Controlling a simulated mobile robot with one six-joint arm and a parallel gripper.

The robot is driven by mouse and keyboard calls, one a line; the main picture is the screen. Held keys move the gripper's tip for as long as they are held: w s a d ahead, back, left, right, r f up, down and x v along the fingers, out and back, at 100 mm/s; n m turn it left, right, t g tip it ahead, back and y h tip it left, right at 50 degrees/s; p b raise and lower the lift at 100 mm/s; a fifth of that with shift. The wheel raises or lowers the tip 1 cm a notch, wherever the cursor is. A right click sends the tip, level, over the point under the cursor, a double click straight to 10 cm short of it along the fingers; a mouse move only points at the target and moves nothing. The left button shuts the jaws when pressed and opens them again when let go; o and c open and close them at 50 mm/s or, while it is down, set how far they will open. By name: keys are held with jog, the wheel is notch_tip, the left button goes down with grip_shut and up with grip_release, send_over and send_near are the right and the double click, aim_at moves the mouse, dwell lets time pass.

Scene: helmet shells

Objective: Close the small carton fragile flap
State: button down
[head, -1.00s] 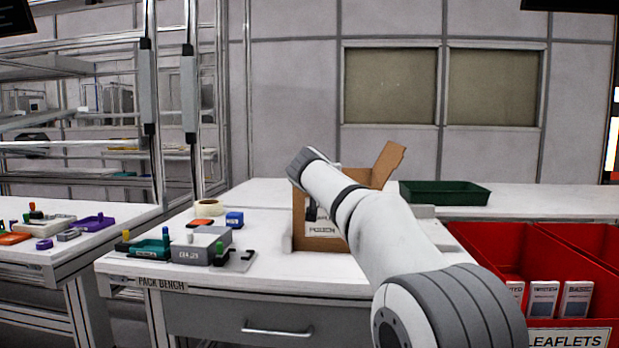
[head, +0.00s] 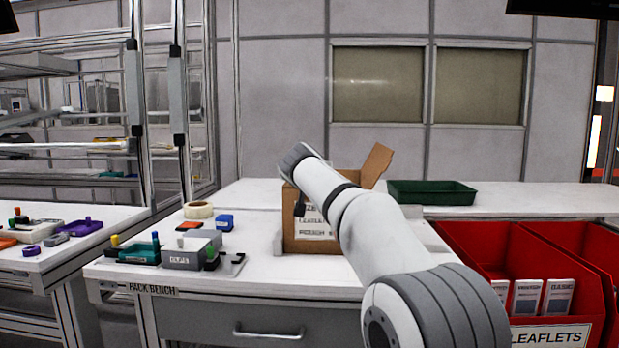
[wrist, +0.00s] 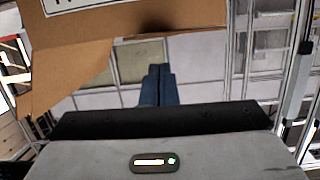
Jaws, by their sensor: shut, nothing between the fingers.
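The brown cardboard carton (head: 300,238) stands upright on the pack bench, with a white printed label on its front. One flap (head: 377,163) sticks up and leans outward at its right side. My arm crosses in front of the carton and hides much of its top and right side. In the wrist view, brown cardboard (wrist: 150,30) with part of a white label fills the top. Which panel this is, I cannot tell. My gripper (wrist: 158,70) is shut and empty, its dark fingertips close below the cardboard edge. Whether they touch it is unclear.
A green tray (head: 430,193) lies behind and right of the carton. Red leaflet bins (head: 480,250) stand at the right.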

jog(key=r+v, duration=0.2)
jog(key=v, duration=0.8)
jog(key=s+d+f+g+h+p, duration=0.15)
jog(key=s+d+g+p, duration=0.55)
jog(key=s+d+p, duration=0.9)
jog(key=s+d+f+g+p, duration=0.2)
jog(key=s+d+p, duration=0.1)
jog(key=s+p, duration=0.5)
jog(key=s+d+f+g+y+p, duration=0.1)
jog(key=s+d+f+g+p, duration=0.1)
jog(key=s+p, duration=0.5)
jog(key=s+d+g, duration=0.1)
jog(key=s, duration=0.5)
jog(key=shift+d+g+p, duration=0.3)
jog(key=shift+d+p, duration=0.1)
jog(key=shift+w, duration=0.1)
